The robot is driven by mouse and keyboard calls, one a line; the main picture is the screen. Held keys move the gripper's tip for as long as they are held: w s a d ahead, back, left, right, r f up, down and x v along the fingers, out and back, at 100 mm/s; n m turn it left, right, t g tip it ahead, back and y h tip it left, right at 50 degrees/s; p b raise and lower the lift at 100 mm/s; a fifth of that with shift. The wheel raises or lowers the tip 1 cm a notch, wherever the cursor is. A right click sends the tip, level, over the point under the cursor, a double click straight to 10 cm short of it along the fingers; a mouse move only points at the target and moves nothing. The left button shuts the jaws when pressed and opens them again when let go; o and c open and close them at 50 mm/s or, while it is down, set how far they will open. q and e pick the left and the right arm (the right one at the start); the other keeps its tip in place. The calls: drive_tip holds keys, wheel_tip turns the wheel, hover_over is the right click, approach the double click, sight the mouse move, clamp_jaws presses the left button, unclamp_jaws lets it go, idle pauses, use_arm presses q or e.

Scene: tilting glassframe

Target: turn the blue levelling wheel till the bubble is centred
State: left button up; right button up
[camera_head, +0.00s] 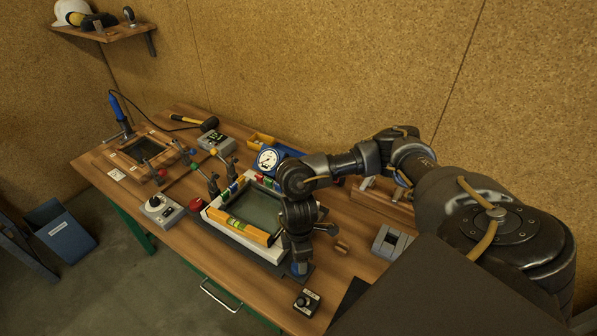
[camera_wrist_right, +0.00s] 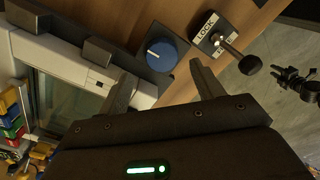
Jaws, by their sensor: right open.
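The blue levelling wheel (camera_wrist_right: 161,54) sits on a dark plate at the corner of the white-framed glass tray (camera_wrist_right: 60,50), with a pale mark on its top. It also shows in the head view (camera_head: 304,274), partly behind my right gripper (camera_head: 299,264). In the wrist view my right gripper (camera_wrist_right: 160,82) is open, with one finger on each side of the wheel's near edge; I cannot tell whether they touch it. A yellow spirit level (camera_head: 250,232) with a green vial (camera_head: 233,222) lies along the tray's front edge. The bubble is too small to read. My left gripper is out of view.
A LOCK-labelled lever switch (camera_wrist_right: 222,42) stands close beside the wheel; its box (camera_head: 307,302) is near the table's front edge. A dial gauge (camera_head: 268,160) stands behind the tray.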

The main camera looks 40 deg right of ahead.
drive_tip(key=f, duration=0.3)
drive_tip(key=shift+s+f, duration=0.25)
drive_tip(key=shift+s, duration=0.05)
drive_tip(key=shift+w+f, duration=0.15)
drive_tip(key=shift+f, duration=0.55)
drive_tip(key=shift+c, duration=0.5)
drive_tip(key=c, duration=0.9)
drive_tip(key=shift+n, duration=0.3)
